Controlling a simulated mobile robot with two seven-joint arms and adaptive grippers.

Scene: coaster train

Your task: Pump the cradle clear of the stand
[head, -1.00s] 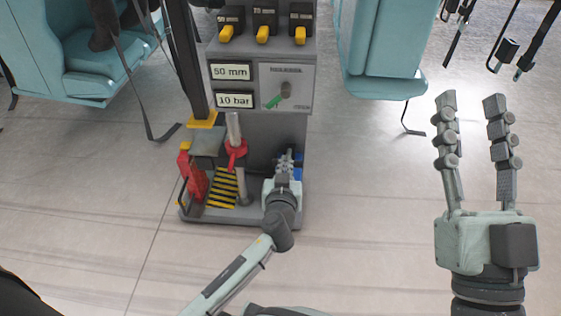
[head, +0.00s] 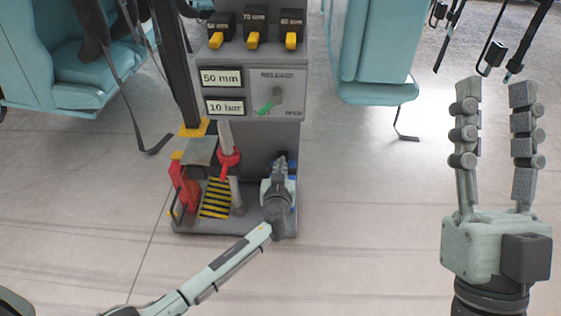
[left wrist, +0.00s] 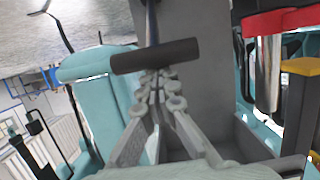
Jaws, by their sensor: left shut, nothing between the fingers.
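The grey pump unit (head: 285,132) has displays reading 50 mm and 10 bar and a green-tipped release lever (head: 268,106) pointing toward the lower left. A grey block (head: 201,151), which looks like the cradle, is beside a metal column with a red collar (head: 229,160). A red stand (head: 188,188) is below the block; I cannot tell whether they touch. My left gripper (head: 281,164) is shut and empty at the unit's right front. In the left wrist view, a dark T-bar handle (left wrist: 155,56) on a rod crosses at its fingertips. My right gripper (head: 495,87) is open and empty.
Yellow-handled valves (head: 254,40) line the unit's top. Teal seats (head: 375,55) hang on both sides, with a strap (head: 150,150) at left. Black and yellow stripes (head: 216,198) mark the unit's base. The floor (head: 370,200) between my grippers is clear.

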